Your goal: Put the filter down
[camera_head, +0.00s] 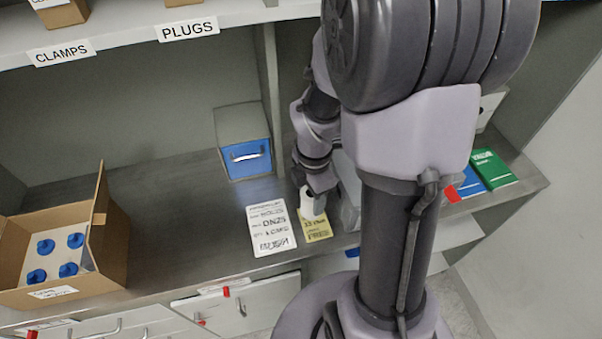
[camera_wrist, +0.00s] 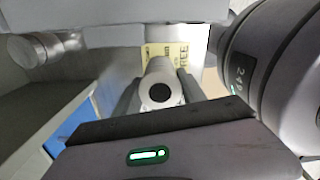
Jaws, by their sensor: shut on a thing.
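The filter is a small white cylinder (camera_head: 307,203) at the yellow card on the bench, partly hidden by my gripper. In the wrist view the filter (camera_wrist: 161,84) shows its end with a dark round hole, between the two fingers. My gripper (camera_head: 312,194) is shut on it, just over the top of the yellow card (camera_head: 318,228). The yellow card also shows behind the filter in the wrist view (camera_wrist: 172,52). I cannot tell whether the filter touches the card or the bench.
A white printed card (camera_head: 270,227) lies left of the yellow card. A blue-fronted drawer box (camera_head: 246,158) stands behind. An open cardboard box (camera_head: 110,245) with blue-capped items is at left. Green and blue books (camera_head: 491,170) lie at right. Bench between box and cards is clear.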

